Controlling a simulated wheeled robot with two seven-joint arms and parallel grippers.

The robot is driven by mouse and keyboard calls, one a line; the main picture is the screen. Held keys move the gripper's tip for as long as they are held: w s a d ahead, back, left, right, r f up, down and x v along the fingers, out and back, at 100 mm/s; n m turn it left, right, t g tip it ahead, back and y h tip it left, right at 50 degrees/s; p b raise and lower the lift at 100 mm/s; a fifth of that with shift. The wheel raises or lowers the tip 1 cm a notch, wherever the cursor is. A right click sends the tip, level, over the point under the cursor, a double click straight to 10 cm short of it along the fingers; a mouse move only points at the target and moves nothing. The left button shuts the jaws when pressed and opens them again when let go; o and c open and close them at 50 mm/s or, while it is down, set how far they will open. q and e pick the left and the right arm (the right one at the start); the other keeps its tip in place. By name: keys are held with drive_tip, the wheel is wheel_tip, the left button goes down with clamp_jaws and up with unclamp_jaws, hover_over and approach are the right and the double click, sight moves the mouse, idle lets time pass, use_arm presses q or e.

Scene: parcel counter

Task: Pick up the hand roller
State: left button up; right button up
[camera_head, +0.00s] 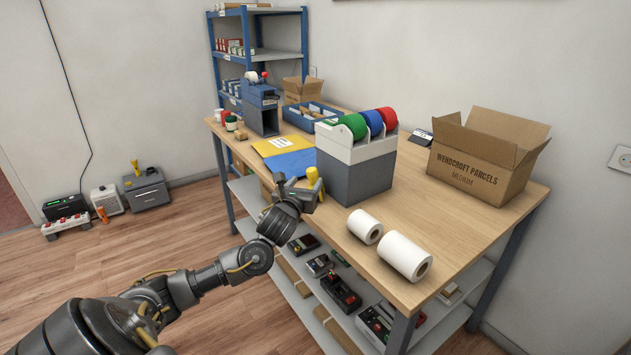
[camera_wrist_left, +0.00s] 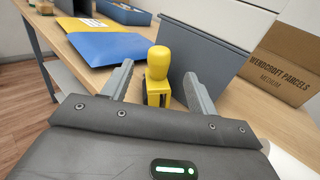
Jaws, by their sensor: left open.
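The hand roller (camera_wrist_left: 160,62) is yellow, with a rounded knob handle above a forked yellow frame. In the wrist view it stands upright between the two fingers of my left gripper (camera_wrist_left: 158,74), with gaps visible beside it. In the head view the hand roller (camera_head: 313,176) shows as a small yellow shape at the table's front edge, partly hidden by my left gripper (camera_head: 298,185). The gripper is open around it. The roller's lower end is hidden by the gripper body in the wrist view. My right gripper is out of view.
A grey-and-white dispenser (camera_head: 355,181) with green, blue and red rolls stands close behind the roller. Yellow and blue envelopes (camera_head: 290,163) lie left of it. White paper rolls (camera_head: 404,257) lie front right, and an open carton (camera_head: 478,168) stands back right. The wooden tabletop between them is clear.

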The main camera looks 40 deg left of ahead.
sight(310, 175)
use_arm(q)
drive_tip(key=shift+w+a+r, duration=0.1)
drive_tip(key=shift+w, duration=0.25)
drive_tip(key=p+x, duration=0.1)
drive_tip(key=x, duration=0.3)
drive_tip(key=shift+w+a, duration=0.1)
drive_tip(key=shift+w, duration=0.15)
drive_tip(key=shift+w+a+f, duration=0.1)
drive_tip(key=shift+w+f, duration=0.15)
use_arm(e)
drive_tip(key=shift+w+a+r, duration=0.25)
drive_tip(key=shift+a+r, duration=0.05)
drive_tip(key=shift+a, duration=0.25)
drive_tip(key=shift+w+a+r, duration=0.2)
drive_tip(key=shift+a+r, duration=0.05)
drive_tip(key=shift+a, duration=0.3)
use_arm(q)
drive_tip(key=c, duration=1.2)
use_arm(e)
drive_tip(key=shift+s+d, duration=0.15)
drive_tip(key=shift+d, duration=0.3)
use_arm(q)
drive_tip(key=shift+r, duration=0.1)
drive_tip(key=shift+c, duration=0.2)
